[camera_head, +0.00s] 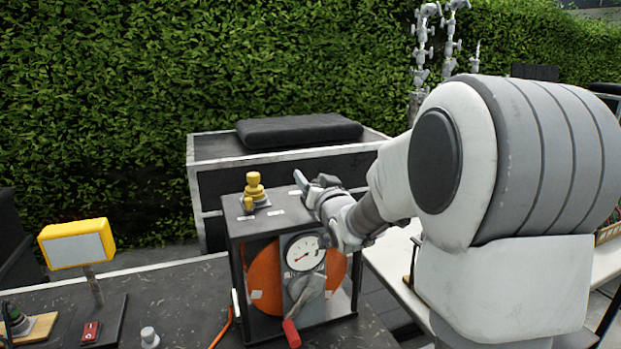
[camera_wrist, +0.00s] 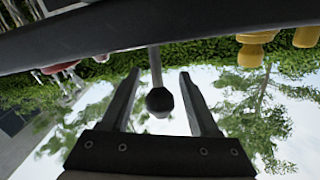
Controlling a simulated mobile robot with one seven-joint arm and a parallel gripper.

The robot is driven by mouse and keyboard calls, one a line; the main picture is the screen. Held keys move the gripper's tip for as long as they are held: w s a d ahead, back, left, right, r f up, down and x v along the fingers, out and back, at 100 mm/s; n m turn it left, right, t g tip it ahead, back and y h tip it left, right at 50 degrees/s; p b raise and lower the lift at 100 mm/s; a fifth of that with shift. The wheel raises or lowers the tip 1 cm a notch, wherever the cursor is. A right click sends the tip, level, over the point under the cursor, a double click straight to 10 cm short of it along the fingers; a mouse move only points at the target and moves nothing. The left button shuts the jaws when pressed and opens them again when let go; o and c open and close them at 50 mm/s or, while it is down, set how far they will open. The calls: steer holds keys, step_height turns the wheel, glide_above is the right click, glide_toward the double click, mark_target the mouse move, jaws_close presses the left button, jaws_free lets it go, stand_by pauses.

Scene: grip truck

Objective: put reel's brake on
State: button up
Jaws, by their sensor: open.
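The reel (camera_head: 262,275) is an orange disc inside a dark box-like frame (camera_head: 233,225), with a round dial (camera_head: 303,252) and a red-ended crank (camera_head: 292,333) on its front. In the wrist view, a thin lever with a dark ball knob (camera_wrist: 159,100) runs from a dark edge and appears between the fingers, apart from both. I cannot tell its exact depth. My gripper (camera_head: 309,184) is open at the frame's upper right; its spread fingers also show in the wrist view (camera_wrist: 158,72). In the head view the lever is not distinguishable, likely hidden by the gripper.
A yellow knob (camera_head: 254,187) stands on the frame's top, left of my gripper. A black case (camera_head: 290,165) with a dark cushion (camera_head: 298,130) is behind. A yellow sign box (camera_head: 77,244), a red switch (camera_head: 91,331) and a white knob (camera_head: 149,337) are at left.

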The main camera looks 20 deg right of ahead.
jaws_close()
stand_by(1.4)
